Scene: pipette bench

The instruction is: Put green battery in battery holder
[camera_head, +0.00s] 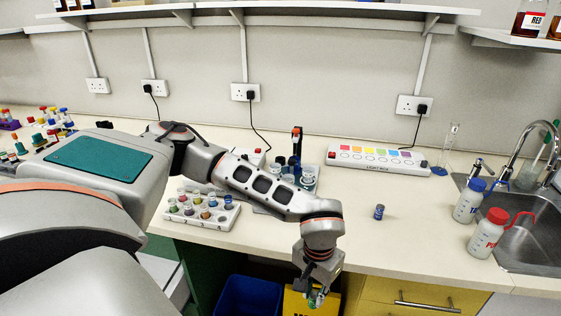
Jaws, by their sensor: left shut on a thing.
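My left arm reaches across the bench from the left. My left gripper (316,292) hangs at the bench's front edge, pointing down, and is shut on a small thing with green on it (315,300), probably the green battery. The fingers hide most of it. A white rack (222,222) with several small coloured cylinders stands on the bench left of the gripper, partly behind my forearm. It may be the battery holder; I cannot tell for sure. My right gripper is not in view.
A small dark blue cylinder (379,212) stands alone on the bench. A white light box (378,159) lies at the back. Two wash bottles (487,233) stand by the sink (535,215) at right. A blue bin (248,297) and a yellow bin (298,303) are below the bench edge.

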